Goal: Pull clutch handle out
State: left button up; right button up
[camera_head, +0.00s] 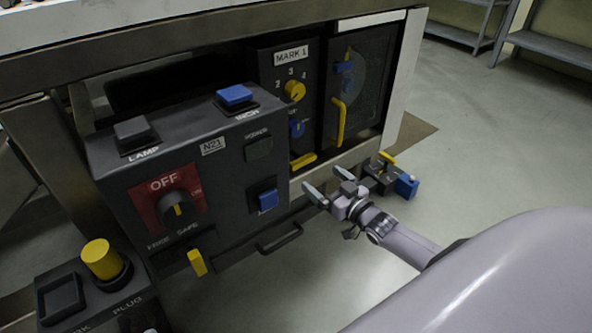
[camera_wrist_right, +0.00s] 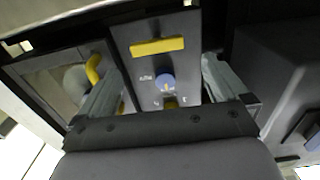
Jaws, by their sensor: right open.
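No label reading "clutch" is legible. A yellow horizontal bar handle (camera_head: 303,161) sits low on the MARK panel (camera_head: 265,75), below a blue knob (camera_head: 297,129) and a yellow dial knob (camera_head: 294,90). A yellow upright handle (camera_head: 338,120) is on the dark panel to the right. My right gripper (camera_head: 329,184) is open and empty, below and in front of these panels. The right wrist view looks inverted; the yellow bar (camera_wrist_right: 157,46) lies between and beyond the open fingers (camera_wrist_right: 160,88), apart from them. The upright handle (camera_wrist_right: 95,70) is partly hidden by the left finger. My left gripper is not seen.
A protruding control box (camera_head: 230,160) with blue buttons and a red OFF switch (camera_head: 168,204) stands left of the gripper. A yellow lever (camera_head: 197,262) and dark pull handle (camera_head: 280,238) are lower. A device with a blue block (camera_head: 407,186) shows behind the gripper.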

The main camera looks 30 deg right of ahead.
aim_at(305, 163)
jog(key=w+b, duration=0.2)
jog(key=w, duration=0.4)
jog(key=shift+f+b, duration=0.1)
jog(key=shift+b, duration=0.3)
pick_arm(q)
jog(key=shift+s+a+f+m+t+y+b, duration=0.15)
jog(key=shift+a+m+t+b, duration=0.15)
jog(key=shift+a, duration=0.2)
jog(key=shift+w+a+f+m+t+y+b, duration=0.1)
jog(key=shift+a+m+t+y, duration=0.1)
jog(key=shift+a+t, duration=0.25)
pick_arm(e)
jog(key=shift+w+a, duration=0.1)
jog(key=shift+w, duration=0.8)
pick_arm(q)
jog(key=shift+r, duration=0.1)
